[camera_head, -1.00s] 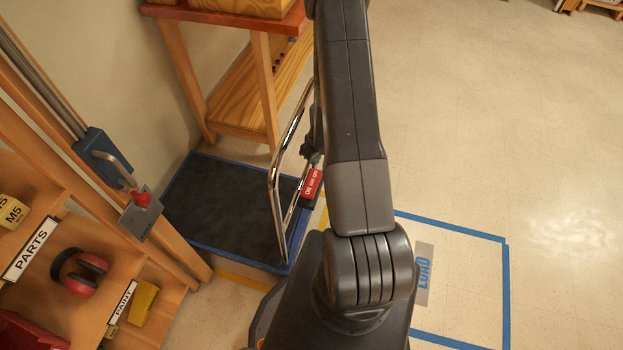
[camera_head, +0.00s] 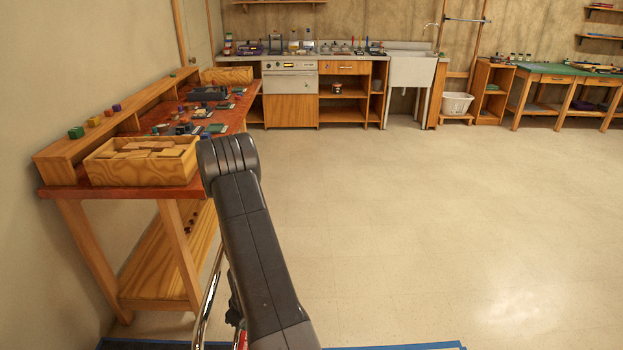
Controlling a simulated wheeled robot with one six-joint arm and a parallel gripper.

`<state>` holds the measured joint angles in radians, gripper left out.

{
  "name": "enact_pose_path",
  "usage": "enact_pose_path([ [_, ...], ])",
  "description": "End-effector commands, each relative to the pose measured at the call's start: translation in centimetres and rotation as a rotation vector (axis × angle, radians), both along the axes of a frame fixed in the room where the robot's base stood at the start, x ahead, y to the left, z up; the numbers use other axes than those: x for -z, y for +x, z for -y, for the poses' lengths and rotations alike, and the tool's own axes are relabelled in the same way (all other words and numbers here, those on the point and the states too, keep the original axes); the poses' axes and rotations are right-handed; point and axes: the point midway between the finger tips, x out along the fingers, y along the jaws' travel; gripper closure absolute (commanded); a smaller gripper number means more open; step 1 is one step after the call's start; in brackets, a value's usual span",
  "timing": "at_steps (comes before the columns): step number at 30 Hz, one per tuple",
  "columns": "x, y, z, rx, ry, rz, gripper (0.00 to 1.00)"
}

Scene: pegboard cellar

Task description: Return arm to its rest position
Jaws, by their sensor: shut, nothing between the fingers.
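My arm (camera_head: 255,255) rises from the bottom of the view, leaning a little left, up to a rounded dark joint (camera_head: 228,165). The joint shows in front of the right side of the near workbench's front edge. The arm beyond that joint is hidden, and I do not see my gripper or its fingers. I see nothing carried by the visible part of the arm.
A red-topped workbench (camera_head: 62,190) stands left, bearing a wooden box of blocks (camera_head: 140,174). A chrome bar (camera_head: 208,300) stands left of my arm. A counter with an oven (camera_head: 290,80) and sink (camera_head: 411,70) lines the back. The floor (camera_head: 430,220) right is clear.

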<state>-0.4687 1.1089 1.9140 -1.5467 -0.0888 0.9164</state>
Motion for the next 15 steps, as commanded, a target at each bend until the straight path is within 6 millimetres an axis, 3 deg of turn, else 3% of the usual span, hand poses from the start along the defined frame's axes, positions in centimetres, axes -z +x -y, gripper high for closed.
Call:
enact_pose_path([
  [1, 1.1, 0.0, 0.0, 0.001, 0.000, 0.000, 1.00],
  [6, 2.6, 0.0, 0.0, 0.001, 0.000, 0.000, 1.00],
  [15, 4.1, 0.0, 0.0, 0.000, 0.000, 0.000, 1.00],
])
